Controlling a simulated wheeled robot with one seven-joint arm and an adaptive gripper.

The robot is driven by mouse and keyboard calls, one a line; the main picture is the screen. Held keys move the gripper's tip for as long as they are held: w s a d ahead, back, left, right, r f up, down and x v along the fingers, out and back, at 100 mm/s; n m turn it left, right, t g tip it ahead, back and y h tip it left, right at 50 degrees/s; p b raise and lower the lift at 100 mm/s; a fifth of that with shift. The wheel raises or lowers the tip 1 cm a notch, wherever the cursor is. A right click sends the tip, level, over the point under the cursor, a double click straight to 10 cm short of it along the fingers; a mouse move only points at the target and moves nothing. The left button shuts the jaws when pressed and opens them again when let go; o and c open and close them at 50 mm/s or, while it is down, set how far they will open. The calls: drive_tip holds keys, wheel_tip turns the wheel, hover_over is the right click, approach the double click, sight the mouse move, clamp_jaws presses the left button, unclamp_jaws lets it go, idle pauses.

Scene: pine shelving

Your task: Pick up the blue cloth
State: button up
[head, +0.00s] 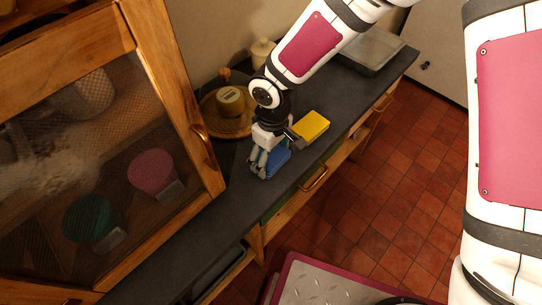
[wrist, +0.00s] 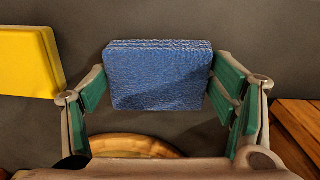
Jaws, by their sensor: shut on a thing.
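The blue cloth (head: 276,161) is a folded, thick pad on the dark counter in the head view. It also shows in the wrist view (wrist: 158,76), between the two green-padded fingers. My gripper (head: 262,170) points down at the counter and is shut on the blue cloth. In the wrist view my gripper (wrist: 160,85) has a finger at each side edge of the cloth. I cannot tell whether the cloth touches the counter.
A yellow block (head: 311,126) lies close by on the dark counter (head: 226,205). A round wooden tray (head: 212,126) with a lidded container stands behind my gripper. A wooden cabinet door with mesh (head: 140,90) stands at left. A grey flat object (head: 370,55) lies farther along.

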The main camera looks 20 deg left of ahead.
sight(273, 156)
drive_tip(key=shift+r, duration=0.1)
drive_tip(key=shift+w+r, duration=0.1)
drive_tip(key=shift+r, duration=0.5)
wheel_tip(273, 156, up, 2)
drive_tip(key=shift+r+b, duration=0.2)
drive_tip(key=shift+b, duration=0.1)
drive_tip(key=s+d, duration=0.2)
drive_tip(key=s, duration=0.5)
drive_tip(key=s+d+r+b, duration=0.1)
drive_tip(key=s+d, duration=0.1)
drive_tip(key=s, duration=0.6)
drive_tip(key=shift+s+d, duration=0.25)
drive_tip(key=shift+d, duration=0.1)
drive_tip(key=shift+r, duration=0.1)
